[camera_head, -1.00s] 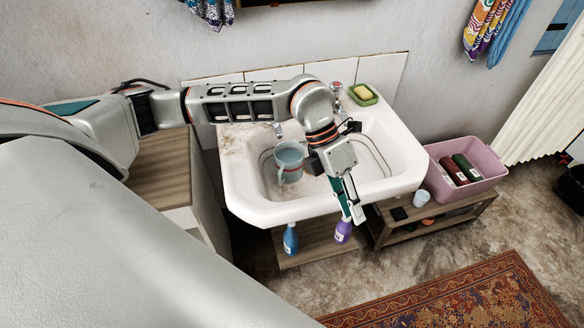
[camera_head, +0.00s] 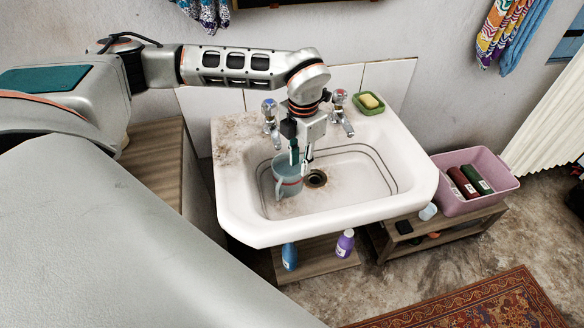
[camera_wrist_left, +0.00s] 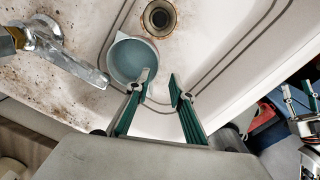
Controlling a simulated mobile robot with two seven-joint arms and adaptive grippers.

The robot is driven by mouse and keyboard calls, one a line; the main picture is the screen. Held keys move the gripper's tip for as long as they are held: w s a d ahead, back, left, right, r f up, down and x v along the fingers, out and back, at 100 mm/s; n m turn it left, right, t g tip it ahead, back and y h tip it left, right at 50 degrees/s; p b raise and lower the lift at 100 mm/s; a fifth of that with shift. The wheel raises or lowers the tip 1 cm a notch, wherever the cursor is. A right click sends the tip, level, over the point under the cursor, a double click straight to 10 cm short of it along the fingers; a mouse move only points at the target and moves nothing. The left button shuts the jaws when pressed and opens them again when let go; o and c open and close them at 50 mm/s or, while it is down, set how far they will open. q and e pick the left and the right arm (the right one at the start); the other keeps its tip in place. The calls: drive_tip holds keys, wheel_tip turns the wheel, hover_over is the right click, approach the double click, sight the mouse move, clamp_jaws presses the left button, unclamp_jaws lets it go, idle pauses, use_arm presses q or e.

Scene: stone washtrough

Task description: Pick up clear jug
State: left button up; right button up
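The clear jug (camera_head: 287,186), bluish and see-through with a handle, stands in the left part of the white sink basin. In the left wrist view the jug (camera_wrist_left: 130,60) is seen from above and looks empty. My left gripper (camera_head: 301,164) points down at the jug's right side in the head view. In the left wrist view the left gripper (camera_wrist_left: 160,80) is open, with one finger overlapping the jug's rim near the handle and the other apart from it. Contact cannot be told. My right gripper (camera_wrist_left: 298,88) shows small at the wrist view's right edge, fingers apart.
The sink (camera_head: 330,222) has two taps at its back; one tap (camera_wrist_left: 60,50) is near the jug. A green soap dish (camera_head: 368,104) sits on the back right rim. A pink crate (camera_head: 485,200) with bottles stands right. The basin's right part is clear.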

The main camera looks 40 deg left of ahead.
sight(296, 176)
use_arm(q)
drive_tip(key=f, duration=0.4)
drive_tip(key=a+f, duration=0.1)
drive_tip(key=f, duration=0.1)
drive_tip(key=shift+s+f, duration=0.15)
drive_tip(key=shift+s, duration=0.1)
drive_tip(key=shift+w+f, duration=0.1)
drive_tip(key=shift+f, duration=0.45)
clamp_jaws()
